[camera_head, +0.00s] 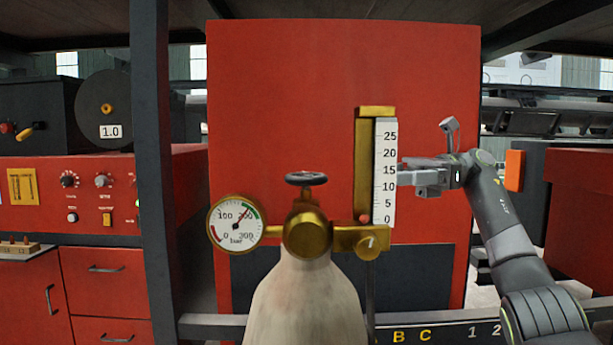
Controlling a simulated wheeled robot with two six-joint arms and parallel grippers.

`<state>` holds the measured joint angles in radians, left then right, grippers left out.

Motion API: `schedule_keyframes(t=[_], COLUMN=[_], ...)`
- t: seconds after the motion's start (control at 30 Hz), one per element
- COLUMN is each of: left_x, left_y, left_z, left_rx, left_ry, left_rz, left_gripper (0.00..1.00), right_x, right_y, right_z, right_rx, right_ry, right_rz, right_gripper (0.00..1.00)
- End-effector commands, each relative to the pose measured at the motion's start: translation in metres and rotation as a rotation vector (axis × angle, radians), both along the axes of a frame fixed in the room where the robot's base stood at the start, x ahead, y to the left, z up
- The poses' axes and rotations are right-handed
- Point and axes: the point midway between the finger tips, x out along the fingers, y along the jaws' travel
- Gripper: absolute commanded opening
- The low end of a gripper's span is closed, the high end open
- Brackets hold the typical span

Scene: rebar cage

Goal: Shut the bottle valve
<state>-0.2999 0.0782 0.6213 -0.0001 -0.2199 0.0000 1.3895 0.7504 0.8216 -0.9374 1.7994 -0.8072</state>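The bottle valve is a black handwheel (306,179) on top of a brass valve body (307,235). The body sits on the neck of a pale grey gas bottle (305,305), which stands upright in front of me. My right gripper (402,180) is to the right of the handwheel, at about its height, beside the white scale and apart from the handwheel. It holds nothing that I can see, and its finger gap is too small to judge. My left gripper is not in view.
A round pressure gauge (235,225) sticks out left of the valve. A brass flowmeter with a white scale (385,170) stands between the handwheel and my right gripper. A red panel (280,90) is behind; a dark post (152,150) stands left.

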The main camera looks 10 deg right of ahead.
Motion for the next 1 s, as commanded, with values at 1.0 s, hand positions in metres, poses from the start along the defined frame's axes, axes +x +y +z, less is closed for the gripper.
schedule_keyframes(t=[1.0], left_x=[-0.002], left_y=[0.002], left_z=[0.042], left_rx=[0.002], left_ry=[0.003], left_rz=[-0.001], left_gripper=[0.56], right_x=[-0.014], right_y=[0.158], right_z=[0.001], right_rx=[0.000], right_ry=[0.001], right_rz=[-0.001], right_gripper=[0.82])
